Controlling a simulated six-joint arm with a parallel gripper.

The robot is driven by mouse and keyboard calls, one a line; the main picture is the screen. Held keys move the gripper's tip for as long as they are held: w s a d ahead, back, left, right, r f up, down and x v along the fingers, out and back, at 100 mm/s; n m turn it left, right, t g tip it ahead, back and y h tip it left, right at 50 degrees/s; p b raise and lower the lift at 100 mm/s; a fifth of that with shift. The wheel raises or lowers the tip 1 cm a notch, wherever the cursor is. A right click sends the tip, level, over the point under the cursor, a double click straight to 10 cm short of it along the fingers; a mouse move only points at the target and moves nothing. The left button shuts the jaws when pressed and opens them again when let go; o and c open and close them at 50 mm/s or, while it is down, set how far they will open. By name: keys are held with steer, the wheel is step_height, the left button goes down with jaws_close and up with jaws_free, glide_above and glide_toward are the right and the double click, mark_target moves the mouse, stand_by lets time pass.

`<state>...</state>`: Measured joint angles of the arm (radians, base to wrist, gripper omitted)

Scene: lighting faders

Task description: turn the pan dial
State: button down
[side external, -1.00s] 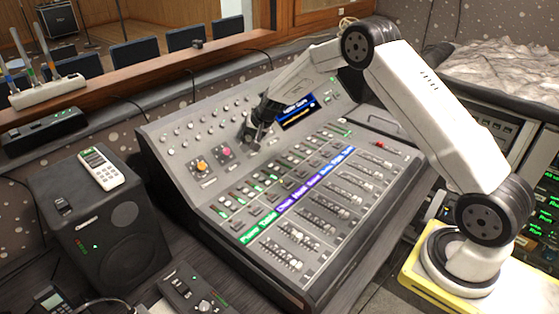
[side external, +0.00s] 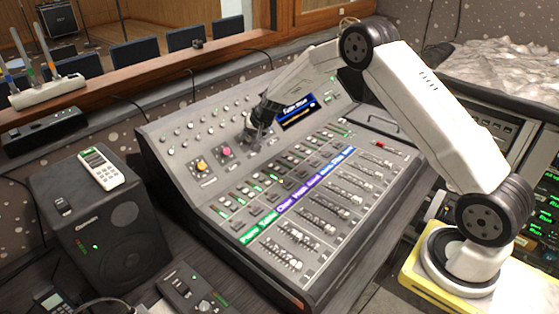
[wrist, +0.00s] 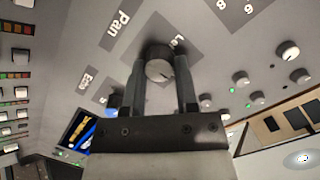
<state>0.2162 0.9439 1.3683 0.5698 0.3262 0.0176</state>
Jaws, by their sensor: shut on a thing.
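The grey console (side external: 180,195) has an orange dial (side external: 201,166) and a pink dial (side external: 226,152) left of my gripper. A lit screen (side external: 297,112) stands close at its right. Small knobs lie behind, fader rows in front. A speaker (side external: 110,235) stands at the left.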

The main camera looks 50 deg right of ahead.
steer(key=n, duration=0.3)
steer(key=shift+a+n, duration=0.1)
steer(key=shift+n, duration=0.2)
steer(key=n+h, duration=0.1)
steer(key=n, duration=0.3)
steer(key=shift+a, duration=0.1)
steer(key=n+h, duration=0.1)
steer(key=n, duration=0.3)
steer(key=shift+n, duration=0.3)
steer(key=shift+a+n+t, duration=0.1)
steer(key=shift+n+t, duration=0.3)
steer(key=shift+n, duration=1.7)
steer(key=shift+s+n, duration=0.1)
steer(key=shift+n, duration=0.2)
steer(key=shift+c, duration=1.8)
jaws_free()
steer(key=shift+r, duration=0.1)
